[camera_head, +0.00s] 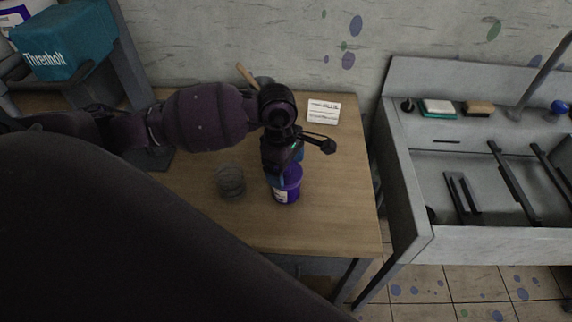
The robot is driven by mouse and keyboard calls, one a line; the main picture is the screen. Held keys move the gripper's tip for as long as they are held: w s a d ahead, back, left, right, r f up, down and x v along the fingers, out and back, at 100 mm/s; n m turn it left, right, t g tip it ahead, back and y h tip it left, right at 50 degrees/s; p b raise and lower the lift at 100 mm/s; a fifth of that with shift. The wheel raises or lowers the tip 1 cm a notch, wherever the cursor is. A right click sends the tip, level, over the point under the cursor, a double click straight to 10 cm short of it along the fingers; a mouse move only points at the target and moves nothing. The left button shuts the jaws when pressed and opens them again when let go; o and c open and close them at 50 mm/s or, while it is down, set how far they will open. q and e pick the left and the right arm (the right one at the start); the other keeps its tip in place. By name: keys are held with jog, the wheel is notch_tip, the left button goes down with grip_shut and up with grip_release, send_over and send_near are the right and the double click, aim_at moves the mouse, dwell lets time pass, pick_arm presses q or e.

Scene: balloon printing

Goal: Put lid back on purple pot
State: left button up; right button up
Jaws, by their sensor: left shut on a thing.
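The purple pot (290,192), with a pale label on its side, stands upright on the wooden table near its front right part. My left gripper (281,175) points down right over the pot's top and hides much of its rim. It is shut on what seems to be the lid, which the fingers mostly hide. I cannot tell whether the lid is touching the pot. My right gripper is not in view.
A grey round container (230,182) stands just left of the pot on the wooden table (335,215). A white card (323,111) lies at the back. A teal box (60,45) is at the upper left. A grey sink unit (480,237) stands to the right.

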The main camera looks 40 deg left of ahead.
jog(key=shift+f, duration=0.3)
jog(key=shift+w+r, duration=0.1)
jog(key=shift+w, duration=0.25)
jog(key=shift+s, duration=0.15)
pick_arm(q)
jog(key=shift+b, duration=0.45)
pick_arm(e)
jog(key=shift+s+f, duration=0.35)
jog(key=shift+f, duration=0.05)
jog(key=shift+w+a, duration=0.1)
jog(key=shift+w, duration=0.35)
pick_arm(q)
jog(key=shift+f, duration=0.15)
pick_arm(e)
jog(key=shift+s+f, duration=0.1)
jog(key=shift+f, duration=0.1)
pick_arm(q)
jog(key=shift+b, duration=0.3)
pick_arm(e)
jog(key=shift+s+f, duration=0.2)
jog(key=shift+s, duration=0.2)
